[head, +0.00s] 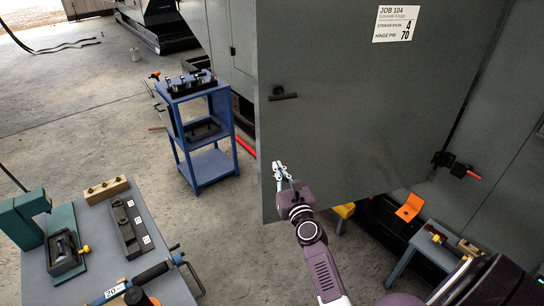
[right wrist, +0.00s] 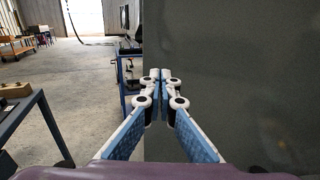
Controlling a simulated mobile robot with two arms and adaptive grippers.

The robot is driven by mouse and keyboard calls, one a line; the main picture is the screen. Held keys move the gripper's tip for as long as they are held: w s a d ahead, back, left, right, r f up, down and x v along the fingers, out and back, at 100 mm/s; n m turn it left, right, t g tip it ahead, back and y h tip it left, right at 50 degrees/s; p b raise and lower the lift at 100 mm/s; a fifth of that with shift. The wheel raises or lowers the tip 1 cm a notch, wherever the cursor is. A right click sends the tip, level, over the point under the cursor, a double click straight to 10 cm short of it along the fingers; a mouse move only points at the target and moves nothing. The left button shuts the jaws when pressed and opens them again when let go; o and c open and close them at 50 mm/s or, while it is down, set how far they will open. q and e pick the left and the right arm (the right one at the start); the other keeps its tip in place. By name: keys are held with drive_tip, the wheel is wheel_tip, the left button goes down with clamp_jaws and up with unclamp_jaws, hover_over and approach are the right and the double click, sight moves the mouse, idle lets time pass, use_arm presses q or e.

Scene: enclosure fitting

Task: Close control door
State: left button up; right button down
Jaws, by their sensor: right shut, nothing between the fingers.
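The control door (head: 360,110) is a large dark grey panel standing swung open in the head view, with a paper label (head: 397,23) near its top and a dark handle (head: 283,95) near its left edge. It also fills the right half of the right wrist view (right wrist: 240,80). My right gripper (head: 279,168) is in front of the door's lower left part, near its free edge. In the right wrist view its fingers (right wrist: 159,75) are together with nothing between them. I cannot tell whether they touch the door. My left gripper is not in view.
A blue shelf cart (head: 205,165) with parts stands behind the door's left edge. A grey workbench (head: 165,285) with a green press (head: 25,215) and blocks is at lower left. An orange part (head: 409,207) lies at lower right. Concrete floor between bench and cart is clear.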

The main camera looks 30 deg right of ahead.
sight(270, 151)
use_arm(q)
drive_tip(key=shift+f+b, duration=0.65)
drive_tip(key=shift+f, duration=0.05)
use_arm(e)
drive_tip(key=x, duration=0.7)
drive_tip(key=shift+f, duration=0.1)
